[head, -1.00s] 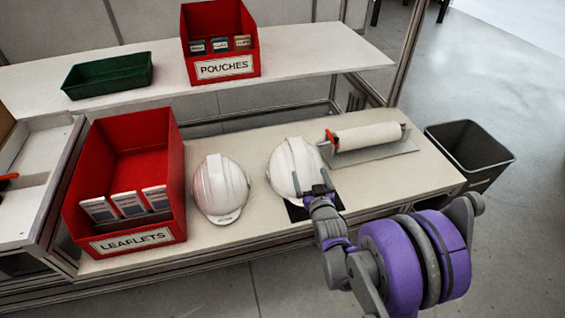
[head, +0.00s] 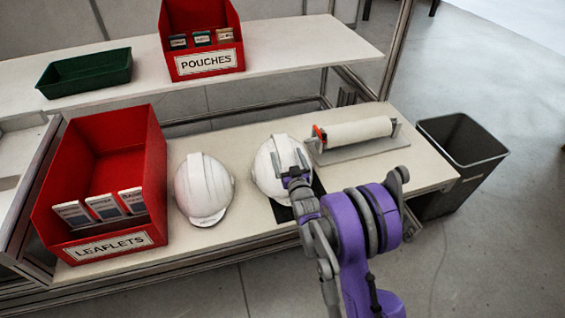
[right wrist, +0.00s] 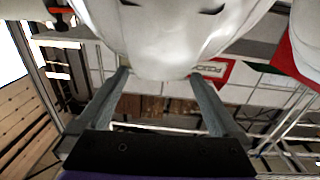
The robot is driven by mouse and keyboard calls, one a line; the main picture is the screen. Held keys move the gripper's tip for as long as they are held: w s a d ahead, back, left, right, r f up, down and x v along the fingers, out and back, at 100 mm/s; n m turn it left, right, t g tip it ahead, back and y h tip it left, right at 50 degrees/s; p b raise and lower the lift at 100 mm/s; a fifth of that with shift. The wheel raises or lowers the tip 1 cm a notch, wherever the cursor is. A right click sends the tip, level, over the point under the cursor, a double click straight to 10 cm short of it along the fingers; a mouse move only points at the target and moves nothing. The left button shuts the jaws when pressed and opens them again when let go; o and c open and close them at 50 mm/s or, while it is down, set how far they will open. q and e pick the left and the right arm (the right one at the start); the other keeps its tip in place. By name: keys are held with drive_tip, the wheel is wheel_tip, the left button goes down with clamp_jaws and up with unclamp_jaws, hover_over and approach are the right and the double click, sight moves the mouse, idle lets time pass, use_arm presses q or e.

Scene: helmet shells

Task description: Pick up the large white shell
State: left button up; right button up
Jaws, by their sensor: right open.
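Two white helmet shells stand on the bench. One shell (head: 204,190) is beside the red leaflets bin. The other shell (head: 268,175) is to its right, on a dark mat (head: 283,212). They look close in size; I cannot tell surely which is larger. My right gripper (head: 293,172) is open at the front right of the right-hand shell. In the right wrist view that shell (right wrist: 165,45) fills the top middle, with the fingers apart below it and its lower edge near the fingertips. Contact cannot be told. My left gripper is not in view.
A roll on a holder (head: 355,133) stands close right of the right-hand shell. The red leaflets bin (head: 145,135) is at the left. A dark waste bin (head: 460,145) stands right of the bench.

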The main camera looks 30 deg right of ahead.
sight(285, 146)
drive_tip(key=x, duration=0.4)
drive_tip(key=shift+w+d+f, duration=0.1)
drive_tip(key=shift+w, duration=0.05)
clamp_jaws()
idle(0.4)
